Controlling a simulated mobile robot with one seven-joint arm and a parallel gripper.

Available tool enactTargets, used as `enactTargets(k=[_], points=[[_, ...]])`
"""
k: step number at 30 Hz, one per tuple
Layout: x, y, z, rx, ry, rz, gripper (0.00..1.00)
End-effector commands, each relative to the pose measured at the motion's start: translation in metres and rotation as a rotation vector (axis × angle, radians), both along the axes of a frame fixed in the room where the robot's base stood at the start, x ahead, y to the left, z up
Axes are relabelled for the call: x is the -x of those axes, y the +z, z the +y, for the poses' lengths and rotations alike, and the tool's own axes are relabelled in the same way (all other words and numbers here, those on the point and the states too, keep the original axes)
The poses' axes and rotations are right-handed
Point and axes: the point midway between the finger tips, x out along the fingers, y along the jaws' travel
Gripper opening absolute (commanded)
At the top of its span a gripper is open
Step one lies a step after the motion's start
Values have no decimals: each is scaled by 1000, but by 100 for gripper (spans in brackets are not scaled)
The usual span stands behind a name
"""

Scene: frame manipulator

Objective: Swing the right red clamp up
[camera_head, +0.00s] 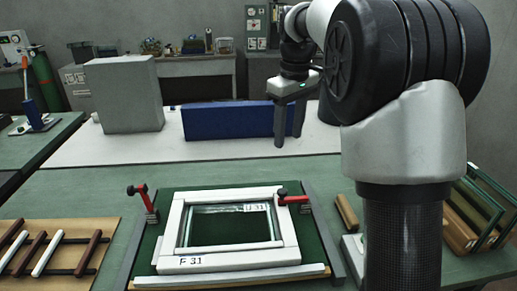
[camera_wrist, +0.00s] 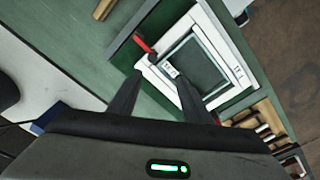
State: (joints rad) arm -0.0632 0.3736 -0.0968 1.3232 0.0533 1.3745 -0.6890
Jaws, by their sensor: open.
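The right red clamp (camera_head: 297,199) sits at the right upper corner of a white frame (camera_head: 172,232). Its red arm lies nearly level, with a dark end over the frame's corner. It also shows in the wrist view (camera_wrist: 141,43), above and left of the fingertips. The left red clamp (camera_head: 140,191) stands left of the frame, its red part raised and tilted. My gripper (camera_head: 288,140) is open and empty, above and behind the right clamp and apart from it. Both fingers show in the wrist view (camera_wrist: 160,78).
The frame lies on a dark green board (camera_head: 150,250) with grey side rails. Wooden and white bars on a tray (camera_head: 62,235) lie at left. Glass panels (camera_head: 475,215) and wood pieces stand at right. A blue block (camera_head: 225,120) and grey box (camera_head: 124,95) are behind.

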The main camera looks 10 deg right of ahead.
Motion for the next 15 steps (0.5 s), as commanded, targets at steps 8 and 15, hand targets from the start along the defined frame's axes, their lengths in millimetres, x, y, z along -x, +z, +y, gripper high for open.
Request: enactTargets(k=[8, 15], points=[[-42, -45, 5, 20, 127, 71, 45], [-43, -76, 5, 20, 133, 75, 45]])
